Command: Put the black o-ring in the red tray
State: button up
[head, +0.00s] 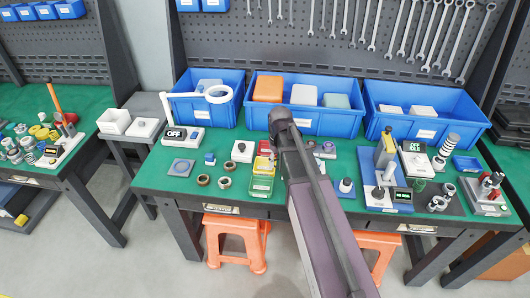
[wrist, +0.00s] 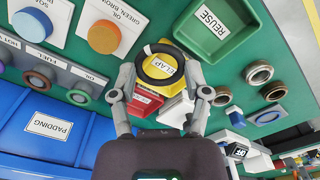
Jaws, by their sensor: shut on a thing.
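The black o-ring (wrist: 155,81) is held between the fingertips of my gripper (wrist: 158,66) in the wrist view. It is above the small labelled yellow tray (wrist: 173,85), and part of that tray's label shows through the ring. The red tray (wrist: 146,104) lies just beyond the yellow one, between my fingers in the picture and partly covered. In the head view the red tray (head: 264,148) stands behind the yellow tray (head: 262,167), left of my arm. My gripper is hard to make out there, and the o-ring cannot be told apart.
A green tray (wrist: 215,30) labelled REUSE stands next to the yellow one. Several ring-shaped parts (head: 203,180) lie left of the trays. Blue bins (head: 305,118) line the back of the bench. A lamp-like magnifier (head: 219,94) stands at the back left.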

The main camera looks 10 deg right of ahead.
jog(key=shift+a, duration=0.35)
notch_tip(320, 180, down, 4)
jog(key=b, duration=0.3)
jog(key=shift+r+n, duration=0.25)
jog(key=shift+n, duration=0.15)
jog(key=shift+w, duration=0.1)
jog(key=b, duration=0.2)
send_over(268, 150)
jog(key=s, duration=0.2)
jog(key=shift+w+a+f, duration=0.1)
jog(key=shift+f, duration=0.55)
